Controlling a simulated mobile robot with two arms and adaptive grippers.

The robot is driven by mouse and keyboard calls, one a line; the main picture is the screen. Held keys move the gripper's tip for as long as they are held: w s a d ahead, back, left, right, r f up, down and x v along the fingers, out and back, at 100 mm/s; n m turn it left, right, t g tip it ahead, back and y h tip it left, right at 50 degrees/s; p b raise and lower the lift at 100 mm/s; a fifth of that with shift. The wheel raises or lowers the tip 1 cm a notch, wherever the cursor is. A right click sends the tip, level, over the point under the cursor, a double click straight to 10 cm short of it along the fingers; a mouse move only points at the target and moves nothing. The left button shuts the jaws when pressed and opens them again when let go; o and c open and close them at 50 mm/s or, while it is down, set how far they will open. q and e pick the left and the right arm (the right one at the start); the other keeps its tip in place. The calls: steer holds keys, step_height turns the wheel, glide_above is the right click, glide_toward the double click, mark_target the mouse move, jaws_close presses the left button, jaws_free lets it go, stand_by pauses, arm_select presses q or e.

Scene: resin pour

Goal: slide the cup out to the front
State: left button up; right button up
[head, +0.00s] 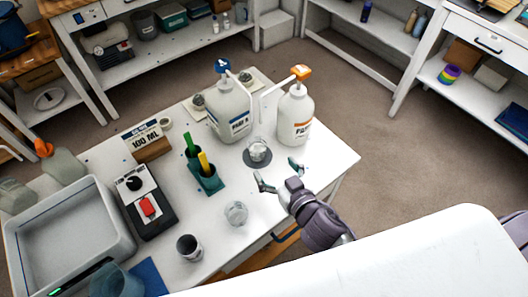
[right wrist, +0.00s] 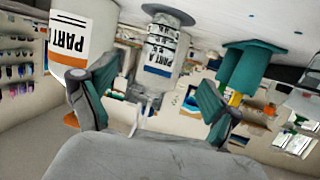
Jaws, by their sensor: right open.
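A clear cup (head: 258,150) stands upright on a dark round pad (head: 257,160) near the front of the two pump bottles. The white bottle with the blue pump head (head: 229,112) is behind it to the left; the orange-headed bottle (head: 294,118) is to its right. My right gripper (head: 277,173) is open and empty on the near side of the cup, apart from it, with fingers spread. My left gripper is out of view.
A second clear cup (head: 236,213) and a dark grey cup (head: 189,247) stand nearer the front edge. A green holder with sticks (head: 208,181) is left of the pad. The right table corner is bare.

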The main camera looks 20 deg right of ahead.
mark_target(261, 152)
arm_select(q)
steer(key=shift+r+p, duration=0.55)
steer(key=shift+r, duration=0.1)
arm_select(e)
steer(key=x, duration=1)
steer(key=shift+w+f, duration=0.15)
steer(key=shift+w, duration=0.05)
steer(key=shift+c, duration=0.2)
